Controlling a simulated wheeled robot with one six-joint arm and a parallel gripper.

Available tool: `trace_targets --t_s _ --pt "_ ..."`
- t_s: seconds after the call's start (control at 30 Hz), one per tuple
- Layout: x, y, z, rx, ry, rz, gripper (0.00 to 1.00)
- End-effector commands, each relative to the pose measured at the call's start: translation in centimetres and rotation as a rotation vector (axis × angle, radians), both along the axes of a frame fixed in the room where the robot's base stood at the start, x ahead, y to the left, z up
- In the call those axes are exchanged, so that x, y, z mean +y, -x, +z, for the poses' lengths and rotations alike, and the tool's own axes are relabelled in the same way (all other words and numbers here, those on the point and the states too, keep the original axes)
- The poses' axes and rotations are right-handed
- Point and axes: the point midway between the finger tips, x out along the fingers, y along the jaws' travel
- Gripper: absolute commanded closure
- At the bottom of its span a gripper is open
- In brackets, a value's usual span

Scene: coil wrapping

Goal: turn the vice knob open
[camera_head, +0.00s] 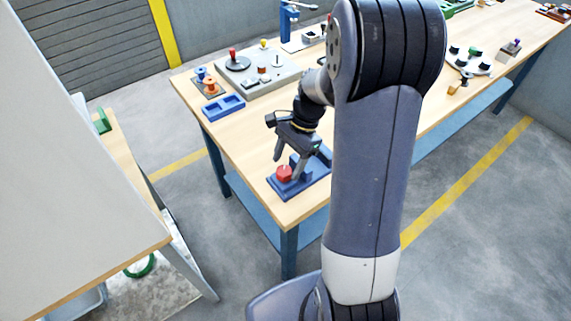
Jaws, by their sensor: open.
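The vice is a blue block on a blue base plate (313,186) near the front corner of the wooden table. Its red knob (284,173) sits at the left end of the plate. My gripper (284,161) is open, with its fingers pointing down just above and around the knob area. I cannot tell whether a finger touches the knob. My arm hides the right part of the vice surroundings.
A blue two-compartment tray (223,107) lies behind on the wooden table (245,152). A grey board (262,84) with a red-handled crank and small parts stands farther back. Several small fixtures lie at the right. Bare tabletop lies between tray and vice.

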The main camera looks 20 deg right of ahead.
Motion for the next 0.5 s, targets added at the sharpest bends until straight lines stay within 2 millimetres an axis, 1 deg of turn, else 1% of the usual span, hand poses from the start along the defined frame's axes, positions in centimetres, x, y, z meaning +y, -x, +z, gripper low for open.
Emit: trace_targets --t_s 0.1,0.2,0.47,0.5 --pt "0.5 0.2 -1.1 0.001 -0.001 0.0 0.41" --pt "0.6 0.3 -1.6 0.001 0.0 0.001 0.41" --pt "0.7 0.3 -1.7 -0.002 0.0 0.001 0.41" --pt "0.7 0.3 -1.7 -0.002 0.0 0.001 0.42"
